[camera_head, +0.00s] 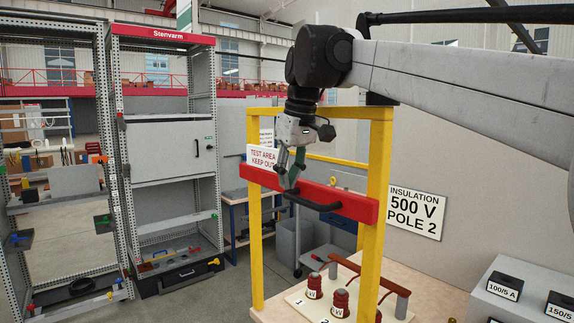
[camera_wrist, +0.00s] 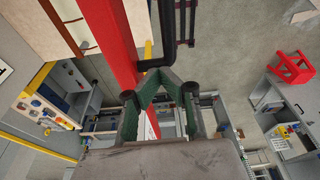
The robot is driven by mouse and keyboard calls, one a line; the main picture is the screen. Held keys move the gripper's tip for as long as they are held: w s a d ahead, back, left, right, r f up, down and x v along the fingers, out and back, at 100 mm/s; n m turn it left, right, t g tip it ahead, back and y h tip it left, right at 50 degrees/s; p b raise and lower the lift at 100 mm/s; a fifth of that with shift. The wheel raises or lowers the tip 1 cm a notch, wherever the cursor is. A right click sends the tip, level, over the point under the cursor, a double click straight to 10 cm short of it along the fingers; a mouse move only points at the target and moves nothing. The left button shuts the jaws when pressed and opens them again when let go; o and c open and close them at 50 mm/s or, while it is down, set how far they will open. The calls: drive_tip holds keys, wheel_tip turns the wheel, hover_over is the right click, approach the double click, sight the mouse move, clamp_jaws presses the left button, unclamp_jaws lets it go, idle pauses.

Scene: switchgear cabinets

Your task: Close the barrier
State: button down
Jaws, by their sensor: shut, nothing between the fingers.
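The barrier is a yellow frame (camera_head: 378,165) with a red bar (camera_head: 350,204) across it at mid height. The bar also shows in the wrist view (camera_wrist: 112,40). A black handle (camera_head: 312,201) sticks out from the bar's front; it shows in the wrist view too (camera_wrist: 168,45). A white "TEST AREA KEEP OUT" sign (camera_head: 262,158) is at the bar's left end. My gripper (camera_head: 291,187) is shut and empty, pointing down by the handle's left end. In the wrist view its fingertips (camera_wrist: 163,76) meet close beside the handle's bend. I cannot tell whether they touch it.
Behind the frame, a wooden bench (camera_head: 275,313) carries red insulators (camera_head: 339,302). Grey boxes (camera_head: 515,295) stand at the lower right. An open cabinet (camera_head: 170,150) stands at the left.

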wheel_tip(320, 180, down, 29)
drive_tip(key=b, duration=1)
drive_tip(key=shift+w+f, duration=0.1)
drive_tip(key=shift+f, duration=0.05)
wheel_tip(320, 180, up, 13)
drive_tip(key=p, duration=0.3)
drive_tip(key=s+d+f+m+t, duration=0.1)
drive_tip(key=s+d+f+m, duration=0.15)
drive_tip(key=s+d, duration=0.4)
drive_tip(key=s+d+f+m+t, duration=0.2)
drive_tip(key=s+d+f, duration=0.25)
drive_tip(key=s, duration=0.35)
drive_tip(key=s+d+f+m+t+h, duration=0.1)
drive_tip(key=s+d+f+m+t, duration=0.1)
drive_tip(key=s+d+f, duration=0.5)
drive_tip(key=s+f+m, duration=0.1)
drive_tip(key=s+f, duration=0.4)
drive_tip(key=s, duration=0.1)
drive_tip(key=shift+s+m+h, duration=0.15)
drive_tip(key=shift+m+h, duration=0.2)
drive_tip(key=shift+h, duration=0.05)
